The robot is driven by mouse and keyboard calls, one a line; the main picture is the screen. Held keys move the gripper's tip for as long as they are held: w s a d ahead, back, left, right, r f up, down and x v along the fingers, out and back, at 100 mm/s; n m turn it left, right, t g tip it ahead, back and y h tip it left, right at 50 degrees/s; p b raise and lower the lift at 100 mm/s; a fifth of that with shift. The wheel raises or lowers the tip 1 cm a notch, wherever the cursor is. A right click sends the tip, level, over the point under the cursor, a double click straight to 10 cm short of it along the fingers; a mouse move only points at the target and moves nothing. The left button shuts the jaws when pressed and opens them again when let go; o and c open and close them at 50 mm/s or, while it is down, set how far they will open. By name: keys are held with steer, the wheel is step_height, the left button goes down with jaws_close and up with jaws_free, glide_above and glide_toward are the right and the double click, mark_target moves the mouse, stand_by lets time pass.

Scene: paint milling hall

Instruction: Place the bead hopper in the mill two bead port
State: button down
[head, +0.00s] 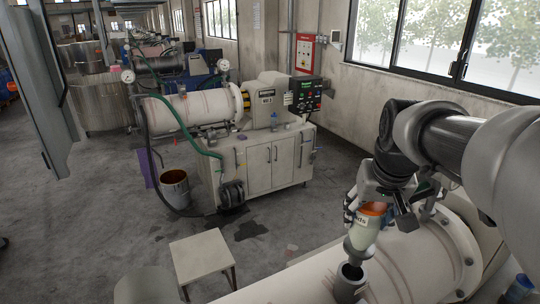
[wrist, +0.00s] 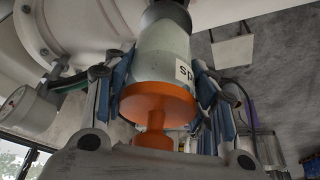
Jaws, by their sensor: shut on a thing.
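The bead hopper (head: 361,239) is a pale bottle-like vessel with an orange end and a white label. My gripper (head: 366,206) is shut around its body, and the hopper tilts slightly with its narrow end down. The bead port (head: 349,283) is a short grey upright collar with a dark opening on the white barrel of the near mill (head: 408,262). The hopper's lower end is at or just above the port's mouth; I cannot tell whether it is inside. In the wrist view the hopper (wrist: 165,50) shows between both fingers, its far end meeting a dark rim.
Another mill (head: 262,130) with a cabinet, gauges and green hose stands across the floor. A bucket (head: 175,188) and a small pale table (head: 202,254) stand between. The near mill's bolted flange (head: 458,245) is close to my arm. A blue-capped item (head: 520,284) is at bottom right.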

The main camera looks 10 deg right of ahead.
mark_target(361, 240)
steer(key=shift+f, duration=3.3)
steer(key=shift+f+b, duration=0.35)
steer(key=shift+b, duration=0.2)
steer(key=shift+f, duration=0.2)
steer(key=c, duration=0.7)
jaws_free()
